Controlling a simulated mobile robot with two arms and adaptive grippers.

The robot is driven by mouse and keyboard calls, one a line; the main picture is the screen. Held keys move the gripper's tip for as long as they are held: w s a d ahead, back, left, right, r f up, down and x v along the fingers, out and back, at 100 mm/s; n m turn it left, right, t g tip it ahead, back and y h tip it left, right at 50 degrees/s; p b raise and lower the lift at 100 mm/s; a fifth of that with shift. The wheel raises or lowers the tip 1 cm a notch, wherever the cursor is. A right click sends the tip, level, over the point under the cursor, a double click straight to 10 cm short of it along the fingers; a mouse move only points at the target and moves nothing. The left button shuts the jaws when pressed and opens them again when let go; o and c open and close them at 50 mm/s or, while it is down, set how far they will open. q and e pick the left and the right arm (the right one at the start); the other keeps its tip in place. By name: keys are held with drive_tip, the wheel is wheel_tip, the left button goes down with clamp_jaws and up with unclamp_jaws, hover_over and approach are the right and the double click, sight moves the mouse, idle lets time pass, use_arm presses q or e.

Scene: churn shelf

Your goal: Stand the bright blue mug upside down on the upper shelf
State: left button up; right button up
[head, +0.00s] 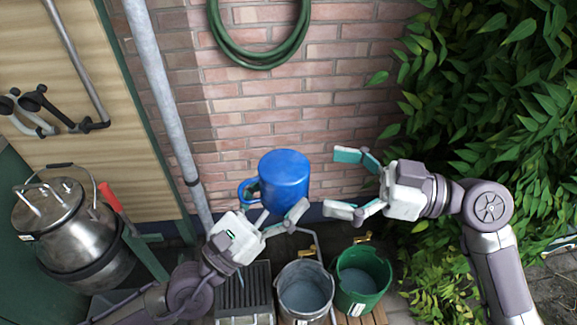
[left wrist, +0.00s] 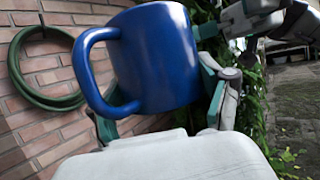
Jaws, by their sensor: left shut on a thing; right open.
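The bright blue mug (head: 284,178) is held up in front of the brick wall, its handle to the left. Its upper end looks like a plain blue face, with no opening seen there. My left gripper (head: 278,213) is shut on the mug from below. In the left wrist view the mug (left wrist: 160,60) sits between the teal finger pads of my left gripper (left wrist: 163,115). My right gripper (head: 342,183) is open and empty, a short way right of the mug, fingers pointing toward it. I cannot make out the upper shelf.
A grey bucket (head: 305,292) and a green bucket (head: 362,280) stand below. A steel churn (head: 68,225) is at the left, near a grey pipe (head: 160,90). A green hose (head: 260,58) hangs on the wall. Leaves (head: 490,80) fill the right side.

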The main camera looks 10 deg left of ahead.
sight(262, 165)
drive_tip(key=a, duration=0.5)
drive_tip(key=w+a, duration=0.1)
drive_tip(key=a, duration=0.2)
drive_tip(key=shift+a, duration=0.1)
drive_tip(key=c, duration=1)
use_arm(q)
drive_tip(key=o, duration=1.3)
use_arm(e)
drive_tip(key=shift+c, duration=0.4)
use_arm(q)
drive_tip(key=shift+o, duration=0.2)
